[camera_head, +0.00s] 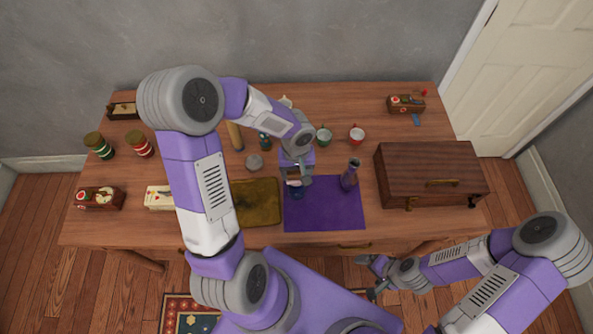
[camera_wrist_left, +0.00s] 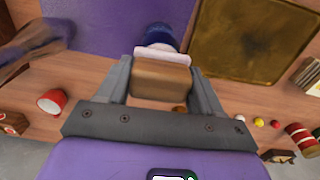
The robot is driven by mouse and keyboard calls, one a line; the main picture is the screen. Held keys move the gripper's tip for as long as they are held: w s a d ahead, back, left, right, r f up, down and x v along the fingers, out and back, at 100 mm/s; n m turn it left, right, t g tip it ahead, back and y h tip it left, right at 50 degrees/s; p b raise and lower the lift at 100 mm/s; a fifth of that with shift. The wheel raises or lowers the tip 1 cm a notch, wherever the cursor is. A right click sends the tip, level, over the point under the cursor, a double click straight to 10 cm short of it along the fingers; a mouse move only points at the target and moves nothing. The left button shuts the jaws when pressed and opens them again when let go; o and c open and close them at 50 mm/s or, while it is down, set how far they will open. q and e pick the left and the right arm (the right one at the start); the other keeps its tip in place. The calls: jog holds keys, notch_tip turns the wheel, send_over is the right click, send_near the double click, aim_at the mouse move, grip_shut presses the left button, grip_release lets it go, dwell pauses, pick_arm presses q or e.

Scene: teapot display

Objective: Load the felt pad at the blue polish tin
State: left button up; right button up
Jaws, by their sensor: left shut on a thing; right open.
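My left gripper (camera_head: 297,173) is shut on a felt pad, a brown block with a white layer on its far side. The felt pad (camera_wrist_left: 162,76) sits between the two fingers in the left wrist view. The blue polish tin (camera_head: 297,193) stands on the purple mat (camera_head: 325,217), near its left edge. In the left wrist view the tin (camera_wrist_left: 158,36) shows just beyond the white face of the pad and is partly hidden by it. I cannot tell whether pad and tin touch. My right gripper (camera_head: 373,277) is open and empty, off the table's front edge.
A brownish-gold tray (camera_head: 257,203) lies left of the mat. A wooden chest (camera_head: 428,170) is at the right. Green (camera_head: 324,135) and red (camera_head: 357,134) cups stand behind.

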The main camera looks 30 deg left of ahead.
pick_arm(q)
jog(key=shift+r+p, duration=1.9)
jog(key=shift+r, duration=1.3)
